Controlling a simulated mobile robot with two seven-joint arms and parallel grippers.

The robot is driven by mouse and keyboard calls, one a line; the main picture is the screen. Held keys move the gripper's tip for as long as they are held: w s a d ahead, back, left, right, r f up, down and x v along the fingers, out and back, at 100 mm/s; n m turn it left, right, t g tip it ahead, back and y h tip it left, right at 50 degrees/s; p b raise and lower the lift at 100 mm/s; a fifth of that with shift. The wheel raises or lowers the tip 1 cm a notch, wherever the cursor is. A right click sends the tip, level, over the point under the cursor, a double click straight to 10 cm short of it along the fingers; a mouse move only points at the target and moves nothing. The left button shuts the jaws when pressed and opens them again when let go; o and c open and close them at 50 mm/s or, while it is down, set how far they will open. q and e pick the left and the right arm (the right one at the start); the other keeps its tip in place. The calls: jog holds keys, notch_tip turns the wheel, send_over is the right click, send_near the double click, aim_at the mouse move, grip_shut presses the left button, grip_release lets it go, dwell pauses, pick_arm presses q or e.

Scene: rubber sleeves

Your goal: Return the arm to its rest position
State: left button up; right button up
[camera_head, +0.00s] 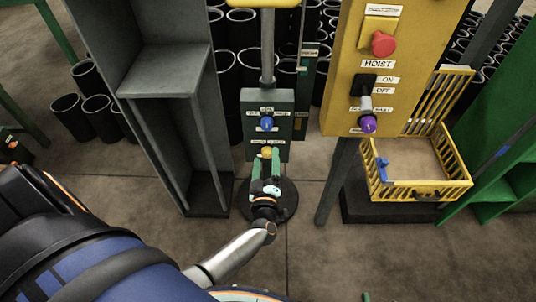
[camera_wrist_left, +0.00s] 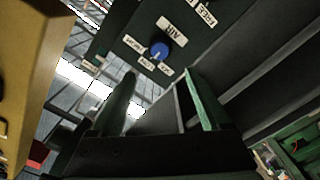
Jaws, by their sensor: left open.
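My left gripper (camera_head: 265,163) is open in the head view, with its green fingers just in front of the lower part of the dark green control box (camera_head: 253,98). A yellow knob (camera_head: 266,152) shows at or just beyond the fingertips; I cannot tell whether they touch it. The box also carries a blue knob (camera_head: 267,123), above the fingers. In the left wrist view the open fingers (camera_wrist_left: 160,95) point up toward the box, and the blue knob (camera_wrist_left: 160,50) with its AIR label shows beyond them. Nothing is seen between the fingers. My right gripper is not in view.
A yellow hoist panel (camera_head: 350,80) with a red button (camera_head: 383,43) and a purple-ended lever (camera_head: 368,122) stands to the right. A grey steel frame (camera_head: 165,75) stands close on the left. Black sleeves (camera_head: 75,115) stand behind.

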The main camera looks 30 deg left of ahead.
pick_arm(q)
jog(key=shift+d, duration=0.1)
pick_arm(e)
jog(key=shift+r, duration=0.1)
pick_arm(q)
jog(key=s+d+r+m+h+p, duration=0.4)
jog(key=s+d+m+h+p, duration=0.25)
jog(key=d+m+h, duration=0.4)
jog(key=s+m+g+h+p, duration=0.1)
jog(key=s+m+g+p, duration=0.2)
jog(key=s, duration=0.9)
jog(key=m+g, duration=0.3)
jog(key=shift+s+d+f+m, duration=0.3)
jog(key=shift+s+d+m, duration=0.05)
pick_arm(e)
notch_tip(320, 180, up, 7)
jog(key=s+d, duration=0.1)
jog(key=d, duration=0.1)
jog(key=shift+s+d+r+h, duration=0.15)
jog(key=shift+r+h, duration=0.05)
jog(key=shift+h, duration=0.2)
pick_arm(q)
jog(key=shift+s+f, duration=0.1)
jog(key=shift+s, duration=0.05)
jog(key=shift+c, duration=0.2)
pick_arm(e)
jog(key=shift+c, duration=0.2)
